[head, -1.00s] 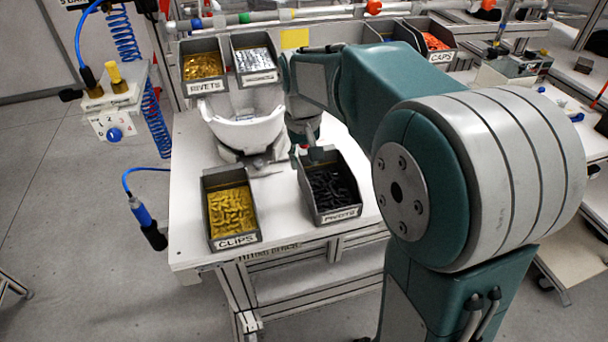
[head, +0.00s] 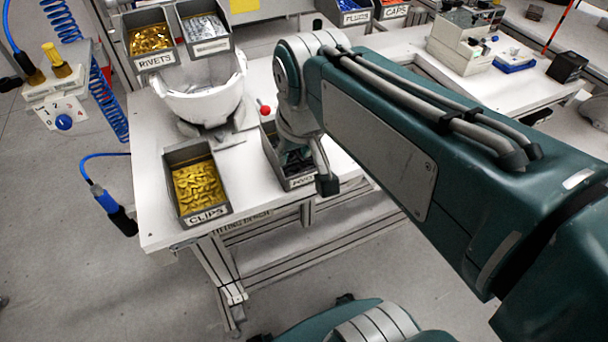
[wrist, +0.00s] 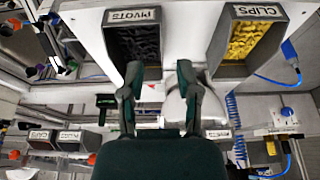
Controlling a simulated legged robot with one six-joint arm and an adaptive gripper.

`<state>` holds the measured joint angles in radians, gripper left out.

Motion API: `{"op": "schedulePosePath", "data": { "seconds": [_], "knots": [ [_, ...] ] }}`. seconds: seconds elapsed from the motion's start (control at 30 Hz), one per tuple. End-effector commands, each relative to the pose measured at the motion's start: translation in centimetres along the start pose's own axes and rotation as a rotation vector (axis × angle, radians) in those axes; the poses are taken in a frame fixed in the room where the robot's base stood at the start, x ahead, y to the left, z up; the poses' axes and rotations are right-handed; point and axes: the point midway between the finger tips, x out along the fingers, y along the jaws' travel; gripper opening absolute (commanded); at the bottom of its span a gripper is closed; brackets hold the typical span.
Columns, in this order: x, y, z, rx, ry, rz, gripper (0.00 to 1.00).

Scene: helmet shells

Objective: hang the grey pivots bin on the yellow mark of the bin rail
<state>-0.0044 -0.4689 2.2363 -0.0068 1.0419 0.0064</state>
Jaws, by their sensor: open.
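The grey pivots bin (head: 300,182), holding black parts, stands on the white table, partly hidden by my arm's end in the head view. In the wrist view the pivots bin (wrist: 110,35) is beyond my fingertips, left of centre. My gripper (wrist: 159,70) is open with nothing between its fingers. It is over or close to the pivots bin; the head view hides the exact gap. The yellow mark (head: 243,5) shows at the top edge of the head view, right of the hung bins. Most of the rail is out of that view.
A clips bin (head: 202,188) stands left of the pivots bin. Rivets bin (head: 150,42) and a bin of silvery parts (head: 206,30) hang at the back, above a white helmet shell (head: 205,100). Plugs bin (head: 353,14) and caps bin (head: 393,10) are farther right.

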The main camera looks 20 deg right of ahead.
Motion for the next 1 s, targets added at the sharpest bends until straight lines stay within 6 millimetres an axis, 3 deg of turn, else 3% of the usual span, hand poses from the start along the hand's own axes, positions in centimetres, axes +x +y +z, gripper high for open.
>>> {"op": "schedulePosePath", "data": {
  "seconds": [0.1, 0.3, 1.0],
  "knots": [
    [0.1, 0.0, 3.4, 0.001, 0.077, -0.002, 0.43],
    [0.8, 0.0, 6.4, 0.002, 0.151, -0.004, 0.43],
    [0.9, 0.0, 6.8, 0.002, 0.159, -0.004, 0.43]
  ]
}}
